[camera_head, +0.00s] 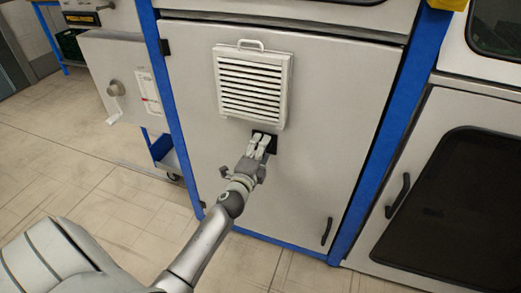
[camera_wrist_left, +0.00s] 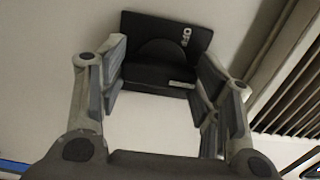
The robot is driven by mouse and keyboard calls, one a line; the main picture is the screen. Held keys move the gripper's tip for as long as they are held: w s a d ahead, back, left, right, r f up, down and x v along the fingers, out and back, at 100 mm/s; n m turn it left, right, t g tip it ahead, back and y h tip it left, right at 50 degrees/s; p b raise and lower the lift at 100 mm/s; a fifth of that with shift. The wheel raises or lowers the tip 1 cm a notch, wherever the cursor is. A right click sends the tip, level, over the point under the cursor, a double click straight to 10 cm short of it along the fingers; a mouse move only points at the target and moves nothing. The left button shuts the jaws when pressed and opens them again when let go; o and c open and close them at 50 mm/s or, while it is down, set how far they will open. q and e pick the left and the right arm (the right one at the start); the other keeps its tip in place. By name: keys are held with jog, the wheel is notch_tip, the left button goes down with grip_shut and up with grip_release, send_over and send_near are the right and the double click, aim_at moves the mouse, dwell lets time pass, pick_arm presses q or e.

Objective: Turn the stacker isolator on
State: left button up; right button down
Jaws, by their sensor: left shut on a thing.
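The stacker isolator (camera_head: 273,148) is a small black unit on the pale cabinet door, just below the louvred vent. In the left wrist view it is a black plate (camera_wrist_left: 197,38) with pale lettering that seems to read OFF, and a black handle (camera_wrist_left: 155,76) stands out from it. My left gripper (camera_head: 260,146) reaches up to the isolator and hides part of it. In the wrist view the fingers of this gripper (camera_wrist_left: 162,80) are on both sides of the handle, shut on it. My right gripper is in neither view.
The louvred vent (camera_head: 252,85) stands out right above the isolator. Blue frame posts (camera_head: 380,150) flank the cabinet door (camera_head: 330,110). A grey box with a round knob (camera_head: 116,89) is on the left.

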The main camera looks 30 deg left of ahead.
pick_arm(q)
jog(key=shift+f, duration=0.1)
jog(key=o, duration=1)
jog(key=shift+s, duration=0.1)
jog(key=v, duration=1.1)
jog(key=shift+s+d, duration=0.2)
jog(key=shift+s, duration=0.2)
